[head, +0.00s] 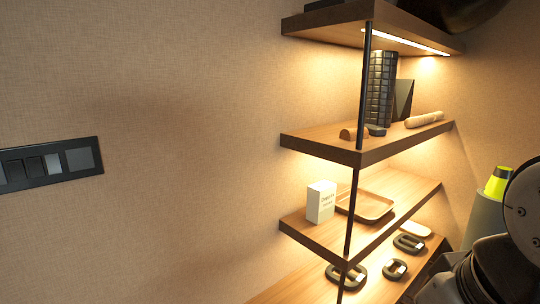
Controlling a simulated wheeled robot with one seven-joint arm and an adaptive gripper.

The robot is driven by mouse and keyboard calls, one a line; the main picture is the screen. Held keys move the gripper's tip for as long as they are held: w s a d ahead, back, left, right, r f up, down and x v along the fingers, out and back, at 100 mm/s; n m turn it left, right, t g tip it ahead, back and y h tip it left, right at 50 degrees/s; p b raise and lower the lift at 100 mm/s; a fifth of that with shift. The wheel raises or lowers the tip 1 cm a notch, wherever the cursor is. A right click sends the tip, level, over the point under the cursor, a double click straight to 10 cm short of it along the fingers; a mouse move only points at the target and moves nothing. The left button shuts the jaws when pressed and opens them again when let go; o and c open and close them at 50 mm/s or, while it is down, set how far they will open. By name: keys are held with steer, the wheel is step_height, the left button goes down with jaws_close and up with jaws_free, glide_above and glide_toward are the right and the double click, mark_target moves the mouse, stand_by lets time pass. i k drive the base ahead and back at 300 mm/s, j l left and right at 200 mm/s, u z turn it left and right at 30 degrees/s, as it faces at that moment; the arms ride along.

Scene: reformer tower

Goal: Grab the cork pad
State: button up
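I cannot tell for sure which thing is the cork pad. A flat, pale tan piece with rounded ends (415,229) lies on the lowest shelf at the back and may be it. A small brown half-round block (348,134) stands at the front of the shelf two levels above. My gripper does not show; only dark and grey parts of my arm fill the lower right corner.
Wooden shelves have a thin black post (354,190) at the front. The middle shelf (325,237) holds a white box (321,202) and a wooden tray (388,213). Dark ring-like objects (408,243) lie on the lowest shelf. A switch panel (50,163) is on the left wall.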

mark_target(350, 134)
steer(key=i+l+u, duration=0.1)
steer(key=u, duration=0.2)
steer(key=l+u, duration=0.15)
steer(key=u, duration=0.15)
steer(key=i+l+u, duration=0.15)
steer(key=l, duration=0.25)
steer(key=i+l+u, duration=0.1)
steer(key=l, duration=0.3)
steer(key=i+l+u, duration=0.15)
steer(key=l, duration=0.25)
steer(key=l+u, duration=0.15)
steer(key=l, duration=0.25)
